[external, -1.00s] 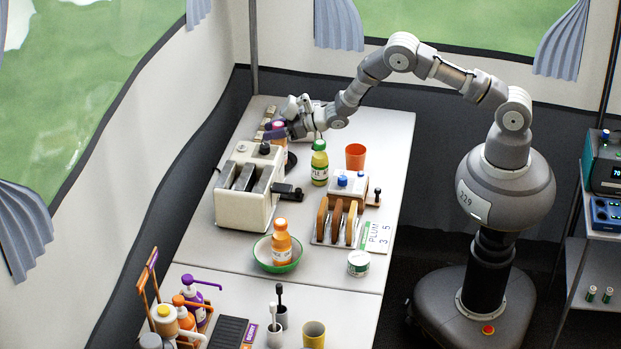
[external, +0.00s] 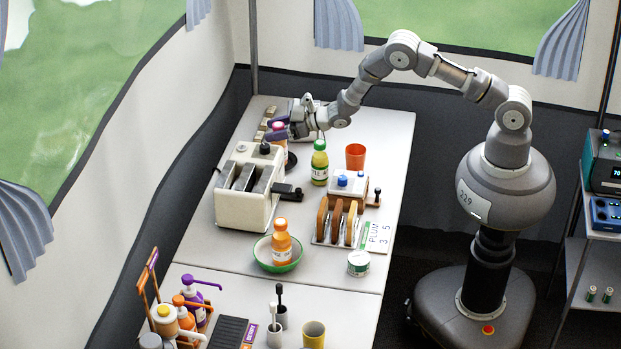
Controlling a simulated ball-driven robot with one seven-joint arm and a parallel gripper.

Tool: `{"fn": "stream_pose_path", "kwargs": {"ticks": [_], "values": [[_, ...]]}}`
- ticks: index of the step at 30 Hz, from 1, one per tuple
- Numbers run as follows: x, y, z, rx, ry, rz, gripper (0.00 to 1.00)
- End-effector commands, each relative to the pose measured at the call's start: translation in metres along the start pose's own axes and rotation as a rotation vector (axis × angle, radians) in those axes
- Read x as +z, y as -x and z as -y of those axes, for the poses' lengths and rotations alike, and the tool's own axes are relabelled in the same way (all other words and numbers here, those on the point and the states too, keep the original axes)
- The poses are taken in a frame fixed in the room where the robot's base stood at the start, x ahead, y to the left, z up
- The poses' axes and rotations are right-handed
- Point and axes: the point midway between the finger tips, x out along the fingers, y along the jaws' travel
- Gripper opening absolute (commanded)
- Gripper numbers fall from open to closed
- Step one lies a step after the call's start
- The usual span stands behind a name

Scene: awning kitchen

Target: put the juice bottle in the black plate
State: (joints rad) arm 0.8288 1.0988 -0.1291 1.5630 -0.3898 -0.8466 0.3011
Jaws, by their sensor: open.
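A bottle with a pink cap and orange body (external: 279,139) stands upright on the black plate (external: 292,161), behind the white toaster. Only part of the plate's dark rim shows. I cannot tell whether a finger still touches the bottle. An orange juice bottle (external: 281,243) stands in a green bowl (external: 263,262) nearer the front. A green-capped bottle with yellow-green contents (external: 320,166) stands to the right of the plate.
The white toaster (external: 243,206) stands just in front of the plate. An orange cup (external: 356,156), a toast rack (external: 337,224) and a small white tin (external: 358,264) stand to the right. Pump bottles (external: 190,303) and cups crowd the front. The table's back right is clear.

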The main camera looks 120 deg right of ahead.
Motion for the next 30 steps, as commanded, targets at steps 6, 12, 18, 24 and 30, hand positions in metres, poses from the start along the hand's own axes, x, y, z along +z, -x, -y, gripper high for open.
{"fn": "stream_pose_path", "kwargs": {"ticks": [6, 12, 18, 24, 30], "values": [[-0.003, 0.052, -0.001, 0.002, -0.002, 0.003, 0.68], [-0.002, 0.093, -0.001, 0.003, -0.002, 0.002, 0.68], [-0.001, 0.111, 0.000, 0.002, -0.001, 0.000, 0.68], [0.000, 0.113, 0.000, 0.001, -0.001, 0.000, 0.68], [-0.046, 0.099, 0.023, -0.013, 0.035, -0.016, 0.68]]}}
